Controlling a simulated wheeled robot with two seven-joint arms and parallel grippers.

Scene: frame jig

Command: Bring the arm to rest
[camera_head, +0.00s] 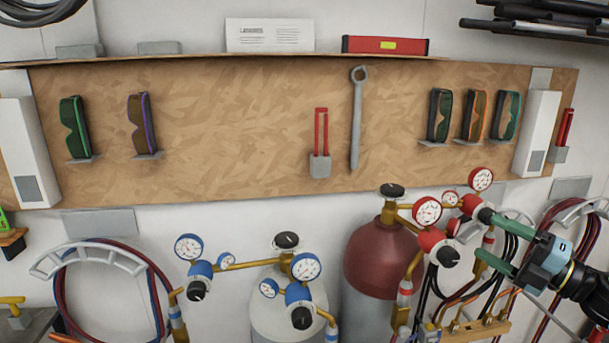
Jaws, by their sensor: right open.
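My right gripper (484,236) comes in from the right edge. Its two green fingers point left and stand apart, with nothing held between them. The upper fingertip overlaps the red regulator (437,246) assembly's right-hand part in the picture; I cannot tell whether they touch. The lower finger is in front of the dark hoses. My left gripper is not in view.
A dark red cylinder (375,262) and a pale cylinder (285,315) with blue gauges (305,267) stand below a wooden board (240,120). The board carries safety glasses, a wrench (357,120) and red-handled tools. Hoses hang on both sides.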

